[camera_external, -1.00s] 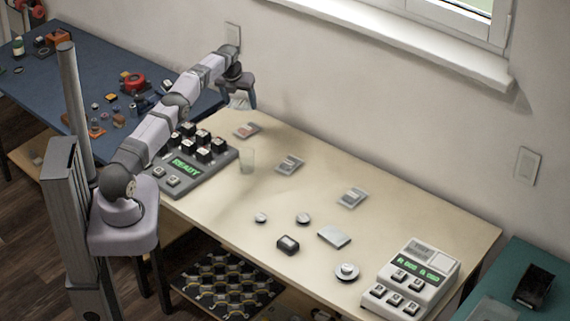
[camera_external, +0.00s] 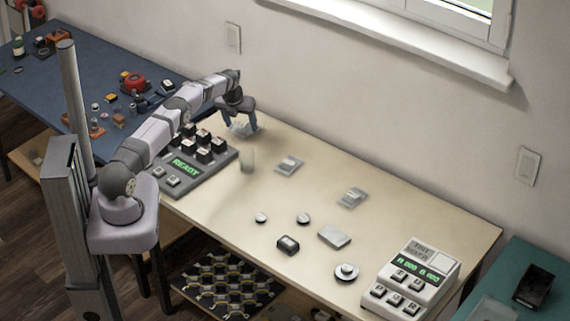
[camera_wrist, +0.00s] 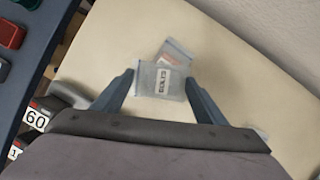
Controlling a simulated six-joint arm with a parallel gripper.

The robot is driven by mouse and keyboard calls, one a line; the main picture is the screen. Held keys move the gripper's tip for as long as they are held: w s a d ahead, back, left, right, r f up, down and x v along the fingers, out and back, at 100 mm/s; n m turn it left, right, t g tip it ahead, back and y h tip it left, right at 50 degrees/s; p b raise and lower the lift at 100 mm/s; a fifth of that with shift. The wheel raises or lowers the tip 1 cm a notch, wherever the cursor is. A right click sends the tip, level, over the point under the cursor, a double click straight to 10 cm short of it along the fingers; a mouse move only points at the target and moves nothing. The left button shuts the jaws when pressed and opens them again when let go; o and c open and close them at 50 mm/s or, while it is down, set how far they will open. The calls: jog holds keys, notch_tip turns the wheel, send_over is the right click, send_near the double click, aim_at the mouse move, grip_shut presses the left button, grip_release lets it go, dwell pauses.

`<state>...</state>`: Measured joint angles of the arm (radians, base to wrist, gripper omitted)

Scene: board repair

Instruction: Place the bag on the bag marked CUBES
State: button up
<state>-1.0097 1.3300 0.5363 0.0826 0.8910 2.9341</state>
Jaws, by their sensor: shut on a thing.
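My gripper (camera_external: 240,118) is shut on a grey bag with a white label, over the far left part of the light table. The held bag (camera_wrist: 158,84) shows between the fingertips in the wrist view (camera_wrist: 160,88); its dark lettering is too small to read surely. A second bag with a red-marked label (camera_wrist: 173,56) lies just beyond and partly under the held bag in the wrist view. I cannot tell whether the two touch. In the external view the held bag (camera_external: 243,129) and the gripper cover the red-marked bag's place.
Two other bags, one nearer (camera_external: 289,165) and one farther right (camera_external: 353,197), lie on the table. A white tester (camera_external: 412,280) stands at the right end.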

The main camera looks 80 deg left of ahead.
jog(key=shift+f, duration=0.15)
jog(key=shift+f, duration=0.1)
jog(key=o, duration=1.1)
jog(key=shift+o, duration=0.2)
jog(key=shift+r, duration=0.3)
jog(key=shift+d+r, duration=0.15)
jog(key=shift+r, duration=0.3)
jog(key=b+v, duration=0.2)
jog(key=v, duration=0.9)
jog(key=shift+s+d+f, duration=0.1)
jog(key=shift+d, duration=0.05)
